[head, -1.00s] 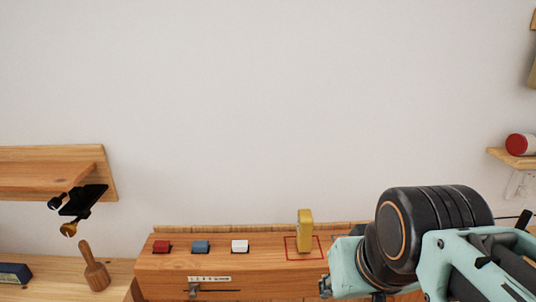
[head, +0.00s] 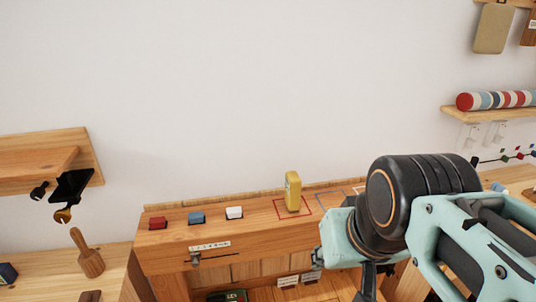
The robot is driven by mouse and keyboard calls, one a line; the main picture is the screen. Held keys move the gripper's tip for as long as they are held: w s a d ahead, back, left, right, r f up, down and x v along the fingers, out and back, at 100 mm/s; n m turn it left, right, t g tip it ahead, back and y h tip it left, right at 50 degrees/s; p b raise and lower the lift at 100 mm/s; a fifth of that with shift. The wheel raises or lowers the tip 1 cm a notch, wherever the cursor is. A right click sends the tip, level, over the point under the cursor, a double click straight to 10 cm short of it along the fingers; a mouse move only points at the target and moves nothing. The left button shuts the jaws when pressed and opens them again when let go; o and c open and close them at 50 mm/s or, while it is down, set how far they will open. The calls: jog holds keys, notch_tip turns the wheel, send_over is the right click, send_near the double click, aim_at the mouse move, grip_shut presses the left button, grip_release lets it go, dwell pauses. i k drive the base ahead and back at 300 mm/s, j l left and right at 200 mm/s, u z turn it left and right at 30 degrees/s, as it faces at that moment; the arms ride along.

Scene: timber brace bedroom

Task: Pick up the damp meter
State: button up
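A small yellow upright device, which looks like the damp meter (head: 292,192), stands on the wooden ledge. It is inside or at the edge of a red outlined square (head: 310,205) marked on the ledge top. My arm comes in from the right, in front of the ledge. A dark part of my gripper (head: 369,284) shows at the bottom of the picture, below and to the right of the yellow device and apart from it. The fingertips are cut off or hidden, so I cannot tell if they are open.
A wooden mallet (head: 87,254) stands at left. A shelf (head: 490,114) with a striped roll is at upper right.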

aim_at(293, 181)
jog(key=k+j+z, duration=0.15)
jog(key=j, duration=0.2)
jog(key=k+j+z, duration=0.15)
jog(key=j, duration=0.2)
jog(key=j+z, duration=0.4)
jog(key=j, duration=0.45)
jog(key=k, duration=0.05)
